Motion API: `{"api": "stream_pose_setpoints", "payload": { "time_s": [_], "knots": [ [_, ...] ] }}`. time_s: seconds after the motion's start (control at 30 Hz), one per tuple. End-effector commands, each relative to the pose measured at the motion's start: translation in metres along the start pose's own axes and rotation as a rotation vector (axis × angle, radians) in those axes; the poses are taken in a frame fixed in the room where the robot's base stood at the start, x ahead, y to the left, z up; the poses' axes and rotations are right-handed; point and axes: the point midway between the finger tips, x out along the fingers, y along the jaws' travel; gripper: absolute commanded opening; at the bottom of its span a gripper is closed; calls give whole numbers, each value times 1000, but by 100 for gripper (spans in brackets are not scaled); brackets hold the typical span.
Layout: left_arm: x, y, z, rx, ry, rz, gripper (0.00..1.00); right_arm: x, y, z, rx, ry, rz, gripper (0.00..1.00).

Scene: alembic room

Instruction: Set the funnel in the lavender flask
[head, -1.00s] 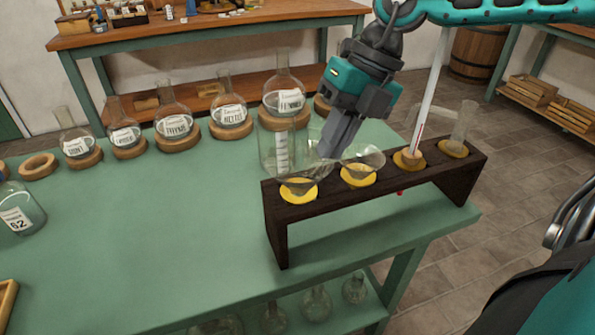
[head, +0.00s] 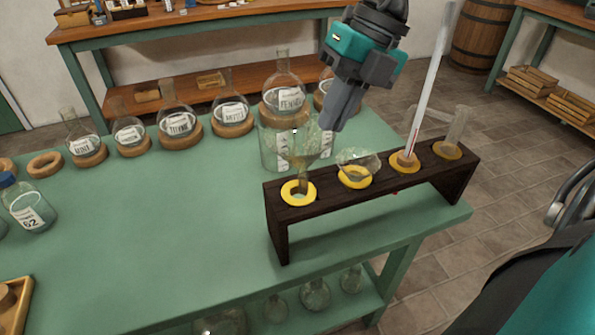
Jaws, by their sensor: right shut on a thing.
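My right gripper (head: 328,124) is shut on the rim of a clear glass funnel (head: 303,146). The funnel is upright, its stem pointing down over the leftmost yellow-ringed hole of a dark wooden rack (head: 276,224); I cannot tell whether the stem tip is clear of the hole. Labelled round flasks stand on cork rings along the table's back. The second from the left of these (head: 129,133) has a small label that seems to read lavender. My left gripper is not in view.
A glass beaker (head: 269,150) stands right behind the funnel. The rack also holds another glass piece (head: 358,162), a thermometer-like rod (head: 428,95) and a glass tube (head: 459,125). A bottle labelled 62 (head: 28,208) stands at left. The table's middle (head: 170,220) is clear.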

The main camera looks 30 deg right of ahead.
Motion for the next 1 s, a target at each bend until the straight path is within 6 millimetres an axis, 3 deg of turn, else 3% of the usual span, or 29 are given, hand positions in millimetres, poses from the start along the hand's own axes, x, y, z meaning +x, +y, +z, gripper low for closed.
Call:
{"api": "stream_pose_setpoints", "payload": {
  "time_s": [0.7, 1.0],
  "knots": [
    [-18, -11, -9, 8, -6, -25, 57, -42, 18, 0, -1, -1, 0, 0],
    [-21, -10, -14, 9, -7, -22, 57, -50, 21, 0, 0, -1, 0, 0]
  ]
}}
